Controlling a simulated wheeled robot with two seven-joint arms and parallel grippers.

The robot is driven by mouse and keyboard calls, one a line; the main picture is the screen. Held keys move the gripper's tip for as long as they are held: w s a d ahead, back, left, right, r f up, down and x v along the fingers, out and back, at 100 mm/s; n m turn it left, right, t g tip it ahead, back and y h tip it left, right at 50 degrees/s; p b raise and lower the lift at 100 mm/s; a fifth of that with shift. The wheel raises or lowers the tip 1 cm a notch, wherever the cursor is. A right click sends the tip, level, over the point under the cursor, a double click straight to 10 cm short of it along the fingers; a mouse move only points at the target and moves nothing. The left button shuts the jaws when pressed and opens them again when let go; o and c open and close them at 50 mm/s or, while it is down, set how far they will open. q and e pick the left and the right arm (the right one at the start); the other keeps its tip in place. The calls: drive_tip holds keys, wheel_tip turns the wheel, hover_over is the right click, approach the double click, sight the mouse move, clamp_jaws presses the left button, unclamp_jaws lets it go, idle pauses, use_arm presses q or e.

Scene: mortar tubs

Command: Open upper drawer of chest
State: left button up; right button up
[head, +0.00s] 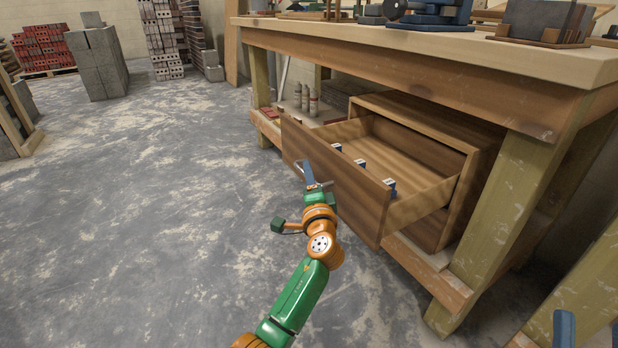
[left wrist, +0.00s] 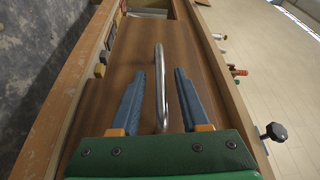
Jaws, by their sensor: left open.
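The wooden chest (head: 482,165) stands under the workbench. Its upper drawer (head: 345,190) is pulled well out, and its inside shows. Several small blue-and-white items lie just behind the drawer front. My left gripper (head: 308,170) is at the outer face of the drawer front. In the left wrist view, its two blue fingers (left wrist: 157,95) are apart, one on each side of the metal bar handle (left wrist: 160,85), with gaps between them and the bar. At the bottom right corner of the head view, blue parts that look like my right gripper (head: 565,328) show; most of it is hidden.
The workbench (head: 410,65) has tools on top, thick legs (head: 485,215) and a low shelf with bottles (head: 305,97) left of the chest. Brick and block stacks (head: 95,62) stand at the back left. The grey floor (head: 150,210) in front is clear.

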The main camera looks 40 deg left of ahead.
use_arm(q)
drive_tip(key=shift+s+d, duration=0.1)
drive_tip(key=p+v, duration=0.1)
drive_tip(key=v, duration=0.5)
drive_tip(key=shift+s+d+p, duration=0.3)
drive_tip(key=shift+d+p, duration=0.05)
drive_tip(key=shift+p, duration=0.05)
use_arm(e)
drive_tip(key=w+f+g+h, duration=0.2)
drive_tip(key=f+g, duration=0.4)
drive_tip(key=f, duration=0.5)
drive_tip(key=shift+w+d+m+h, duration=0.4)
drive_tip(key=shift+w, duration=0.25)
use_arm(q)
drive_tip(key=shift+f, duration=0.1)
